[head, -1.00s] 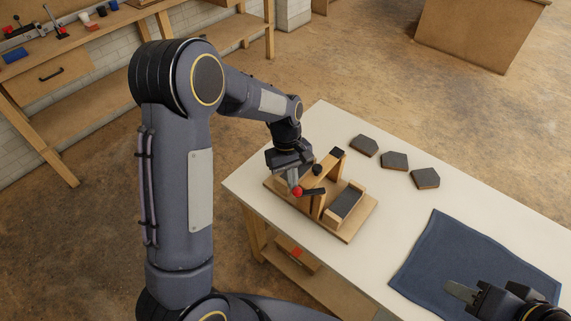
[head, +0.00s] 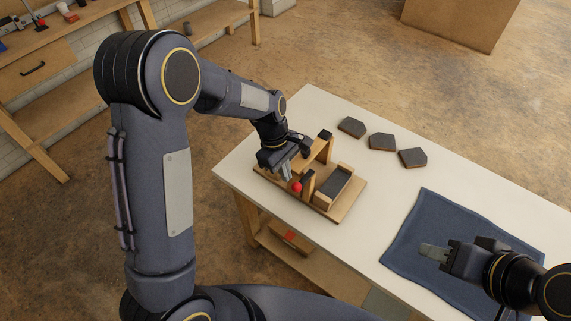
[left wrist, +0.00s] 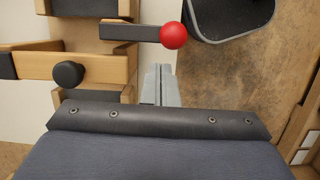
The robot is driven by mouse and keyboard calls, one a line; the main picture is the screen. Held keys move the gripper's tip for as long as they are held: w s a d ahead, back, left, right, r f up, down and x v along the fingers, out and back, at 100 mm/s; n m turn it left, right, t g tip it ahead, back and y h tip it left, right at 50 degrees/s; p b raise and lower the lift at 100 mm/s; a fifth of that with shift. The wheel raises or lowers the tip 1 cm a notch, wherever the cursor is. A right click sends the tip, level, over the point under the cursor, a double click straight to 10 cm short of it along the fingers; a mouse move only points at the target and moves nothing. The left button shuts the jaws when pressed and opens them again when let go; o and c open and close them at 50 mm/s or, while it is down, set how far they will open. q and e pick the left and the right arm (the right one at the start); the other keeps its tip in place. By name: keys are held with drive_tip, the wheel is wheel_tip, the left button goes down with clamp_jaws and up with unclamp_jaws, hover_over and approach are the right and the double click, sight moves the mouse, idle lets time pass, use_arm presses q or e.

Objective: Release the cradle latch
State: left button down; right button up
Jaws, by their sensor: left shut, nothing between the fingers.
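The wooden cradle (head: 345,208) stands on the near left part of the white table. Its latch is a short dark lever (left wrist: 128,33) with a red ball (left wrist: 173,35) at its end; the ball also shows in the head view (head: 297,187). A wooden bar (left wrist: 105,68) with a black knob (left wrist: 67,74) lies beside the lever. My left gripper (left wrist: 162,75) is shut and empty, its fingertips just short of the red ball, with a small gap in the wrist view. My right gripper (head: 430,251) hangs over the blue cloth; its finger gap cannot be made out.
Several dark angular pieces (head: 382,141) lie in a row behind the cradle. The blue cloth (head: 430,215) lies on the right of the white table (head: 300,110). A lower shelf holds a box with a red mark (head: 291,237). A workbench (head: 95,60) stands far left.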

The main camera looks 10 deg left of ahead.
use_arm(q)
drive_tip(key=shift+w+d, duration=0.25)
drive_tip(key=shift+d, duration=0.05)
use_arm(e)
drive_tip(key=shift+r, duration=0.1)
use_arm(q)
drive_tip(key=shift+a, duration=0.1)
drive_tip(key=w+a+r+b, duration=0.1)
drive_tip(key=a+r, duration=0.5)
drive_tip(key=r, duration=0.3)
drive_tip(key=shift+w, duration=0.15)
use_arm(e)
drive_tip(key=shift+x, duration=0.8)
drive_tip(key=shift+a, duration=0.2)
